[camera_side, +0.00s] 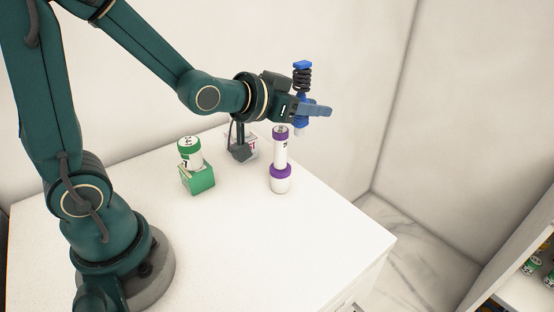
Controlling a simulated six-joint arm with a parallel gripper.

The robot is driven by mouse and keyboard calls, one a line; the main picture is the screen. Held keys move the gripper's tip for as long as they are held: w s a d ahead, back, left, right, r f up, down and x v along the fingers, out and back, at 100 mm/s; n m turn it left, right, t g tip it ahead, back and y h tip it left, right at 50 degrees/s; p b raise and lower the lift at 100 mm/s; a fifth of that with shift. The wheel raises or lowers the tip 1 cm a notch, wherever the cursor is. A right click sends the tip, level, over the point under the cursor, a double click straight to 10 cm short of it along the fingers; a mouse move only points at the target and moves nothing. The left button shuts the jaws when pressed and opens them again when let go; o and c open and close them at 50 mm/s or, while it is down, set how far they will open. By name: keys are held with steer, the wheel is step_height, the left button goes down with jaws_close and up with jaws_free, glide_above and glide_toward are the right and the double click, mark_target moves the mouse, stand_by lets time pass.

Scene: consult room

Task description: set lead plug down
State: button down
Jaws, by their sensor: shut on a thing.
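The lead plug (302,78) is a blue piece with a black ribbed neck and a blue and white lower end. It stands roughly upright in my gripper (318,110), whose blue fingers are shut around its middle. The gripper holds it in the air, above and a little right of the purple and white piece on the table. Part of the plug's middle is hidden by the fingers.
On the white table (250,235) stand a white tube with purple bands (281,155), a green block (198,180) with a green and white container (189,151), and a small pale box (249,142). The front of the table is clear. A shelf (525,290) with small containers is at right.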

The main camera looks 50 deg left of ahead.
steer(key=f, duration=0.1)
steer(key=d+f, duration=0.1)
steer(key=f, duration=0.1)
steer(key=d+f, duration=0.1)
steer(key=shift+s+d+f, duration=0.1)
steer(key=shift+f, duration=0.3)
steer(key=shift+d, duration=0.1)
steer(key=d+f, duration=0.2)
steer(key=d, duration=0.1)
steer(key=w+d+f, duration=0.1)
steer(key=d+f, duration=0.1)
steer(key=d, duration=0.2)
steer(key=d+f, duration=0.3)
steer(key=d, duration=0.1)
steer(key=shift+w+d, duration=0.2)
steer(key=shift+w, duration=0.05)
steer(key=shift+f, duration=1.8)
steer(key=shift+f, duration=0.2)
steer(key=c, duration=0.6)
jaws_free()
